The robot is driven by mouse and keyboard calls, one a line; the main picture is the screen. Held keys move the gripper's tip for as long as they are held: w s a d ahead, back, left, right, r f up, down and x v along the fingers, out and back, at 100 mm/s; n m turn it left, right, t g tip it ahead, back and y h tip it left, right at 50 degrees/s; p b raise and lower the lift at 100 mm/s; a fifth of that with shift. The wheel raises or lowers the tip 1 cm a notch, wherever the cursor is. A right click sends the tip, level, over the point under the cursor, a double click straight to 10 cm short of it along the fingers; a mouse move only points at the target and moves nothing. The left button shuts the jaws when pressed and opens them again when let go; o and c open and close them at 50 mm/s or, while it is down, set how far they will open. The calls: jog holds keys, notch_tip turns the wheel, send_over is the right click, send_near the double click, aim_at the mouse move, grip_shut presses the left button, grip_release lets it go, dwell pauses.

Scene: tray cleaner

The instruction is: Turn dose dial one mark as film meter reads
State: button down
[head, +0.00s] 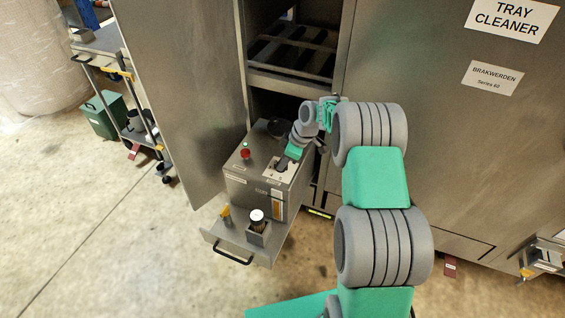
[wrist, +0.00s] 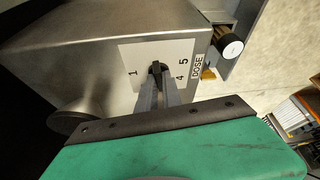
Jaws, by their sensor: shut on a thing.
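The dose dial (wrist: 157,70) is a small black knob on a white plate marked "DOSE" (wrist: 197,68), with the numbers 1, 4 and 5 in sight in the wrist view. My gripper (wrist: 158,82) is shut on the dial; its fingers and green body hide part of the plate. In the head view my gripper (head: 284,163) reaches down to the white plate on top of the steel dosing box (head: 250,183). A narrow strip with an orange part, perhaps the film meter (head: 277,204), is on the box's front; its reading is too small to tell.
The box stands on a pulled-out drawer with a handle (head: 232,254). A red button (head: 245,151) is on the box. The open cabinet door (head: 185,90) is to the left. Floor is clear at lower left.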

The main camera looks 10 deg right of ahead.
aim_at(286, 176)
jog(key=m+t, duration=0.1)
jog(key=m, duration=0.1)
jog(key=m+h+b, duration=0.1)
jog(key=m, duration=0.2)
jog(key=shift+s+a+m+t, duration=0.15)
jog(key=shift+m+t, duration=0.15)
jog(key=shift+t, duration=0.1)
jog(key=shift+m+t+h+b, duration=0.35)
jog(key=shift+m+h, duration=0.55)
jog(key=shift+m, duration=1.2)
jog(key=c, duration=1.5)
grip_release()
jog(key=v, duration=0.7)
jog(key=shift+s+r+p, duration=0.15)
jog(key=shift+r+p, duration=0.15)
jog(key=shift+r, duration=0.1)
